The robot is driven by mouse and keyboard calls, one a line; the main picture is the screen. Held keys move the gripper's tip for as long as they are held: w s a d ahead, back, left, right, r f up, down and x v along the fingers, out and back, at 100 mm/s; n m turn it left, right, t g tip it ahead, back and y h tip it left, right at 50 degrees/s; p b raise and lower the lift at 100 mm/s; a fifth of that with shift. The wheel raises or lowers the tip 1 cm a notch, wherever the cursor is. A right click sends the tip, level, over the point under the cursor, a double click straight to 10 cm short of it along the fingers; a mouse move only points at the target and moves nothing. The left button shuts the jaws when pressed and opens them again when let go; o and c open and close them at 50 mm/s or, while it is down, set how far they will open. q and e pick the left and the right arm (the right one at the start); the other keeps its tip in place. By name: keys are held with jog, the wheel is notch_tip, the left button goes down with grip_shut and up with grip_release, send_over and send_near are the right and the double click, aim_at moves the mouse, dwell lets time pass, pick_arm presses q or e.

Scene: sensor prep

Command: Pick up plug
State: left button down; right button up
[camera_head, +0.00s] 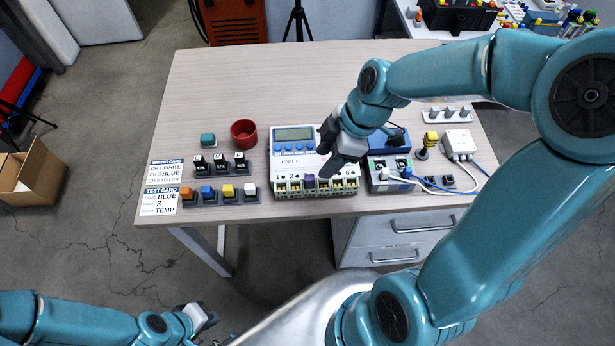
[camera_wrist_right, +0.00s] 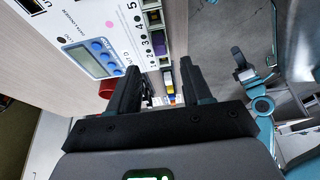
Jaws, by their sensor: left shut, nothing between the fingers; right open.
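A rack (camera_head: 220,200) on the table's front left holds a row of small plugs: orange (camera_head: 187,193), blue (camera_head: 207,191), yellow (camera_head: 228,190) and white (camera_head: 250,189). A test card (camera_head: 160,201) beside it reads "PLUG BLUE 3 TEMP". My right gripper (camera_head: 326,150) is open, above the white unit (camera_head: 292,160) and right of the rack. In the right wrist view nothing is between the fingers (camera_wrist_right: 157,85); small coloured blocks (camera_wrist_right: 169,86) show beyond them. My left gripper (camera_head: 207,316) is shut and empty, low in front of the table.
Black labelled blocks (camera_head: 220,162) stand behind the rack, with a teal block (camera_head: 208,140) and a red cup (camera_head: 244,133) further back. A purple piece (camera_head: 309,180) sits in the unit's front. Cabled modules (camera_head: 389,172) stand at right. The back left tabletop (camera_head: 220,85) is clear.

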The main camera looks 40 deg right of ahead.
aim_at(311, 177)
jog(key=x, duration=0.7)
jog(key=shift+w+f+p, duration=0.1)
jog(key=shift+w+p, duration=0.1)
jog(key=shift+p, duration=0.15)
jog(key=shift+a+f, duration=0.1)
jog(key=shift+s, duration=0.15)
grip_shut()
